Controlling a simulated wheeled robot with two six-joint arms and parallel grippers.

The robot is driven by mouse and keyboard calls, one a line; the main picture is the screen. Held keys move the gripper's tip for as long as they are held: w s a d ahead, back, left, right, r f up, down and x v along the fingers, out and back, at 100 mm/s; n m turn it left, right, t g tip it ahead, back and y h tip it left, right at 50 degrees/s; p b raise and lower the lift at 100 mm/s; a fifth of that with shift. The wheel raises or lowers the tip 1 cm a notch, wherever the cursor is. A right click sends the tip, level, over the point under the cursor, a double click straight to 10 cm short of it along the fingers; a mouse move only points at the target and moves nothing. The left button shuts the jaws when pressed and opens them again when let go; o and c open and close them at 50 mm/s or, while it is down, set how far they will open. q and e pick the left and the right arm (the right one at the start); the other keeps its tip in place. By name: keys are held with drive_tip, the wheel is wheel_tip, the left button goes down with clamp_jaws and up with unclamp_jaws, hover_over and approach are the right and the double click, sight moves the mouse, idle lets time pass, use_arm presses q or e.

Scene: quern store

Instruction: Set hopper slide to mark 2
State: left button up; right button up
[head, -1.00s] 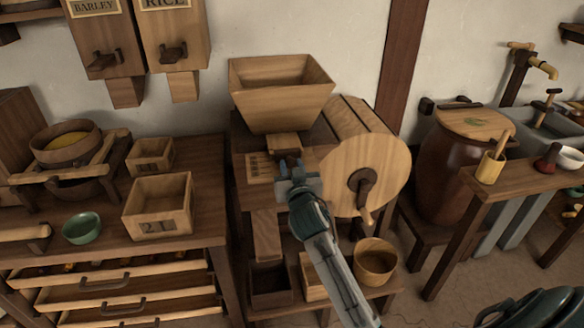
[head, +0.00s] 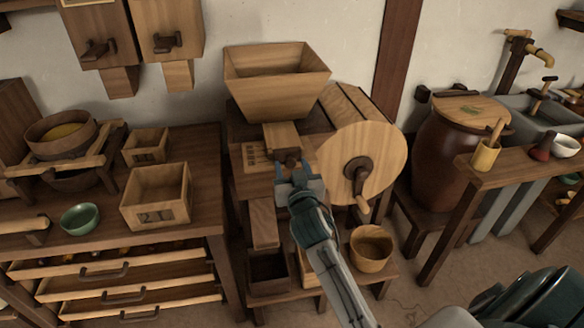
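The hopper slide (head: 281,137) is a light wooden block sticking out from under the wooden hopper (head: 275,90), with a dark knob (head: 290,157) at its front end. A pale plate with marks (head: 254,153) lies just left of the slide; its marks are too small to read. My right gripper (head: 296,170) is at the front end of the slide, with its fingers around the knob, and seems shut on it. The fingertips partly hide the knob. My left gripper is not in view.
The drum with its crank (head: 360,170) stands close to the right of my gripper. A wooden tub (head: 371,249) stands below. A bench with a box (head: 157,196) and a green bowl (head: 80,218) is on the left. A large brown jar (head: 440,160) stands right.

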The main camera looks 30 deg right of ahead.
drive_tip(key=shift+s, duration=0.1)
drive_tip(key=shift+s+a+f, duration=0.1)
drive_tip(key=shift+s, duration=0.2)
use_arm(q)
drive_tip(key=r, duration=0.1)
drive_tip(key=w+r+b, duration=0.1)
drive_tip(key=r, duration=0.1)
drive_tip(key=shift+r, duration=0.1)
use_arm(e)
drive_tip(key=v, duration=1)
